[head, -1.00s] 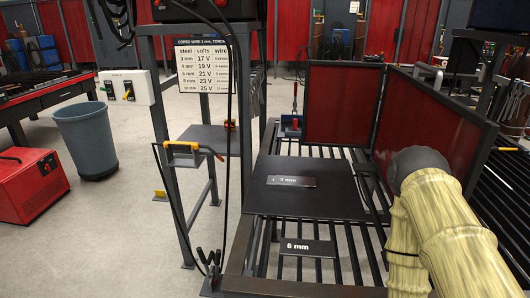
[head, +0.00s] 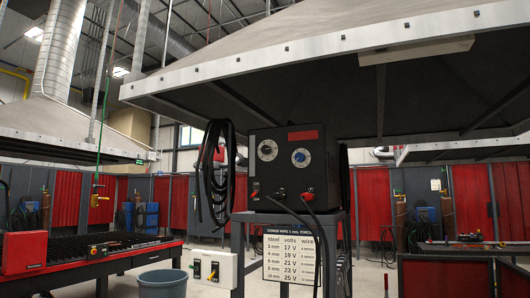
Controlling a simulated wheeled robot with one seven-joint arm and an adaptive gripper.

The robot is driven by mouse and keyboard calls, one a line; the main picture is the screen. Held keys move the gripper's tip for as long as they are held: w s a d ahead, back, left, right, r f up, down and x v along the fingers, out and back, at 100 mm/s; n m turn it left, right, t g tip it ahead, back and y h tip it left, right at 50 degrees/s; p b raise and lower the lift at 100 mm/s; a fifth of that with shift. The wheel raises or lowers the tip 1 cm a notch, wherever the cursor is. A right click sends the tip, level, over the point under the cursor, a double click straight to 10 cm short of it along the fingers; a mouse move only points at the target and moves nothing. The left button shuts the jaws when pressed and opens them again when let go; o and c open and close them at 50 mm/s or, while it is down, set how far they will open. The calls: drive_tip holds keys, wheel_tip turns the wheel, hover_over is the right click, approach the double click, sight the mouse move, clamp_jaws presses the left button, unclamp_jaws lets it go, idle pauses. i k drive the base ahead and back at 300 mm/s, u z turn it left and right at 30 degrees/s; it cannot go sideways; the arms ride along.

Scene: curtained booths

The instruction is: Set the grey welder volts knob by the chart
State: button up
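The dark welder box (head: 288,170) stands on a tall grey stand in the head view. On its front, a grey knob (head: 267,150) on a pale dial is at left and a blue knob (head: 301,157) on a pale dial is at right. The settings are too small to read. The chart (head: 290,257) hangs below, headed steel, volts and wire; it pairs 3 mm with 17 V, 4 mm with 19 V, 6 mm with 21 V, 8 mm with 23 V and 10 mm with 25 V. My gripper is not in view.
A large grey hood (head: 330,60) overhangs the welder. Black cables (head: 217,175) hang at its left, and leads run from its front past the chart. A white switch box (head: 210,268), a grey bin (head: 162,283) and a red-edged table (head: 90,255) are at left.

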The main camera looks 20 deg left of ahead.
sight(265, 149)
drive_tip(key=k, duration=0.5)
drive_tip(key=u, duration=2.25)
drive_tip(key=i, duration=4.4)
drive_tip(key=z, duration=1.1)
